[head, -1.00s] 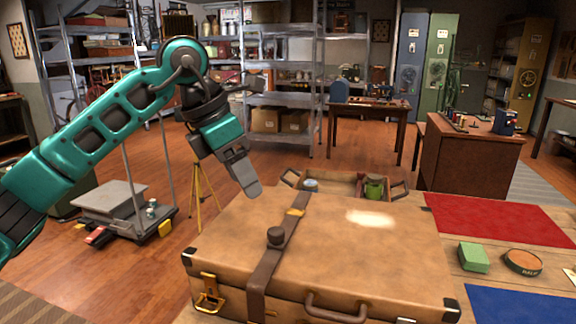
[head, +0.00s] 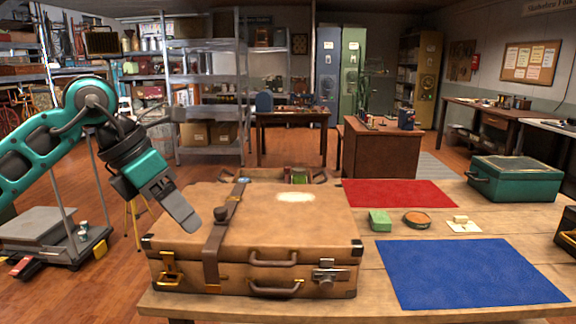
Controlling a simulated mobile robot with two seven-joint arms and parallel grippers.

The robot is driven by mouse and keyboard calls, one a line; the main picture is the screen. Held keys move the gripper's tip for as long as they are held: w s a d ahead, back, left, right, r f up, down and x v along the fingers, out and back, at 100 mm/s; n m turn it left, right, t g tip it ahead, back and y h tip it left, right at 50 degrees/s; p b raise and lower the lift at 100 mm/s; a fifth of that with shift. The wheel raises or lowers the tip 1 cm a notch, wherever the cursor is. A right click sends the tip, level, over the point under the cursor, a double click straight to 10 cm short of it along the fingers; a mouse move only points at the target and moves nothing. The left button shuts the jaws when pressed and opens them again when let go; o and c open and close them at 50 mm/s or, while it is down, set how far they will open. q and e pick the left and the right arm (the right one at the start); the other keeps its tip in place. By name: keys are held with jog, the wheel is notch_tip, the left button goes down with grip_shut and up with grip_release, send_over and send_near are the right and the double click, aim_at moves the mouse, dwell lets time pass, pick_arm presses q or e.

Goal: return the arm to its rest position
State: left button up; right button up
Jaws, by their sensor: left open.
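My left arm comes in from the left in the head view. Its gripper (head: 184,217) points down and to the right, open and empty. It appears over the left part of a closed tan suitcase (head: 300,222), near the brown strap. I cannot tell how far above the lid it is. The suitcase lies flat on a wooden table (head: 372,297), with latches and handles on its front. My right gripper is not in view.
On the table are a red mat (head: 400,194), a blue mat (head: 468,272), a green block (head: 380,221), a round tin (head: 417,219), a small pale item on a card (head: 461,224) and a teal case (head: 515,181). A platform scale (head: 40,235) stands on the floor at left.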

pick_arm(q)
jog(key=s+d+f+n+g+h, duration=0.2)
jog(key=s+d+h, duration=0.1)
jog(key=d+h, duration=0.4)
jog(key=s+d+f+n+g+h, duration=0.1)
jog(key=s+d+f+n+h, duration=0.15)
jog(key=d+h, duration=0.45)
jog(key=a+f+n+t+y, duration=0.35)
jog(key=f+n+t, duration=0.25)
jog(key=n, duration=0.4)
jog(key=w+a+f+n+t+y+p, duration=0.1)
jog(key=a+f+n+t+y, duration=0.35)
jog(key=n, duration=0.55)
jog(key=a+f+n+t+y, duration=0.1)
jog(key=f+n+t+y, duration=0.2)
jog(key=f+n+t, duration=0.65)
jog(key=s+a+f+n+g+y, duration=0.3)
jog(key=s+f+n+g, duration=0.1)
jog(key=s+f, duration=0.3)
jog(key=s+a+f+n+g+y, duration=0.2)
jog(key=s+f+n+g, duration=0.2)
jog(key=s+f, duration=0.3)
jog(key=shift+a+n+g+y, duration=0.3)
jog(key=shift+a+n+y, duration=0.1)
jog(key=shift+n, duration=0.2)
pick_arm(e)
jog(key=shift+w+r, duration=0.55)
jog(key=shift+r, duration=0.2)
